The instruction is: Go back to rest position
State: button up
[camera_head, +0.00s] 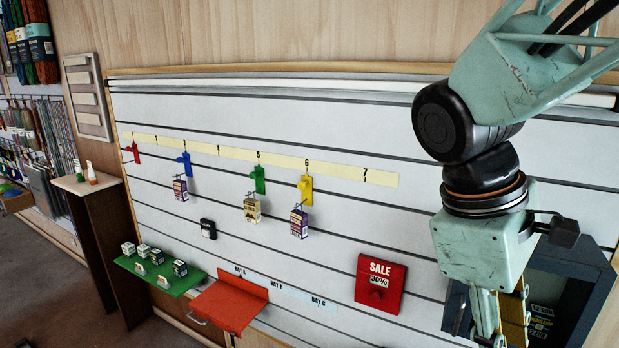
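My gripper (502,322) hangs down at the lower right of the head view, in front of the slatted wall panel (330,120). Its yellow and green finger links show, but the fingertips run out of the bottom edge. I cannot tell whether it is open or shut, or whether anything is between the fingers. My arm comes in from the upper right corner.
Coloured hooks, including a yellow one (305,188), hold small boxes. A red SALE sign (381,283) is left of my gripper; a dark case (565,290) is behind it. A green shelf (158,275) with several small boxes and an empty red shelf (229,305) are lower left.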

jog(key=s+a+r+m+t+y, duration=0.3)
jog(key=s+a+r+m+t, duration=0.1)
jog(key=s+a+m, duration=0.2)
jog(key=shift+s+a+r+m+t+y+b, duration=0.2)
jog(key=shift+s+m+t+y+b, duration=0.25)
jog(key=shift+m, duration=0.55)
